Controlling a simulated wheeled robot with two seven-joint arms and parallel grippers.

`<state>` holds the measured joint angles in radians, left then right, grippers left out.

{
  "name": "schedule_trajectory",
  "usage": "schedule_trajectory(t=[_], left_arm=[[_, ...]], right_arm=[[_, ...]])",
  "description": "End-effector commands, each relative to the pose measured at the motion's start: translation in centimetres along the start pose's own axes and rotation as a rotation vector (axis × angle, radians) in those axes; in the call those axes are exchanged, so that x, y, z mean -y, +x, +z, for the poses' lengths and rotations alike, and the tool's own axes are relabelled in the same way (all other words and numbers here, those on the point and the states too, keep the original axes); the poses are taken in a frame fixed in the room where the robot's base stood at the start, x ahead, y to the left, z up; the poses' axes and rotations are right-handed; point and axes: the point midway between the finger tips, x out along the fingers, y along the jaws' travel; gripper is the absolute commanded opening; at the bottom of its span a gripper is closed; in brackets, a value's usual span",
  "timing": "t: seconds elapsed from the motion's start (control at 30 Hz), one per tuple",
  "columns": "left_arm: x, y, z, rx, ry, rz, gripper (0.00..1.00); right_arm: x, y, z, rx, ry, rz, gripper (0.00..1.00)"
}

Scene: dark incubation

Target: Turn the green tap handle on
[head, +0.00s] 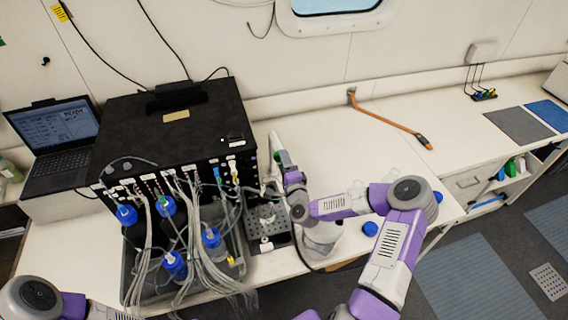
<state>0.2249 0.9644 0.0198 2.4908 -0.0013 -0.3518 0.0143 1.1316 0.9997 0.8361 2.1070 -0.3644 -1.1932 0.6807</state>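A small green part (279,157), which looks like the green tap handle, shows beside the right front corner of the black box (170,130). It sits just below a pale upright piece (275,141). My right gripper (284,164) is right at this green part and partly covers it. I cannot tell whether it touches the handle, or whether its fingers are open or shut. How far the handle is turned is too small to tell. My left arm comes in at the bottom left; its gripper is not clearly in view.
A grey tray (133,262) with blue-capped bottles (213,240) and many clear tubes stands before the box. A small metal rack (268,222) and a white rounded vessel (322,236) are near my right arm. A laptop (62,145) is at left. The bench behind right is mostly clear.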

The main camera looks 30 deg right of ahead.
Motion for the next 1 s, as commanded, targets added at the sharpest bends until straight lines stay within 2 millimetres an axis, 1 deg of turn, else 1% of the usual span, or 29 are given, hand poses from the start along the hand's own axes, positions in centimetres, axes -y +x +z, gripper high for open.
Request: schedule_trajectory(t=[0.03, 0.1, 0.13, 0.37, 0.57, 0.77, 1.0], left_arm=[[0.0, 0.0, 0.0, 0.0, 0.0, 0.0, 0.43], [0.0, 0.0, 0.0, 0.0, 0.0, 0.0, 0.43], [0.0, 0.0, 0.0, 0.0, 0.0, 0.0, 0.43], [0.1, 0.2, 0.0, 0.0, 0.0, 0.0, 0.43], [0.4, 1.0, -0.1, 0.0, 0.0, 0.0, 0.43], [0.9, 2.4, -0.1, 0.0, 0.0, 0.0, 0.43], [1.7, 4.7, -0.2, 0.0, 0.0, 0.0, 0.43]], right_arm=[[0.0, 0.0, 0.0, 0.0, 0.0, -0.001, 0.42], [0.0, 0.0, 0.0, 0.0, 0.0, -0.001, 0.32], [0.0, 0.0, 0.0, 0.0, 0.0, -0.001, 0.29], [0.0, 0.0, 0.0, 0.001, -0.023, -0.002, 0.29], [0.0, 0.0, 0.1, 0.003, -0.11, -0.004, 0.29], [-0.1, 0.0, 0.1, 0.003, -0.268, -0.005, 0.29], [-0.2, 0.0, 0.1, 0.001, -0.495, -0.007, 0.29]])
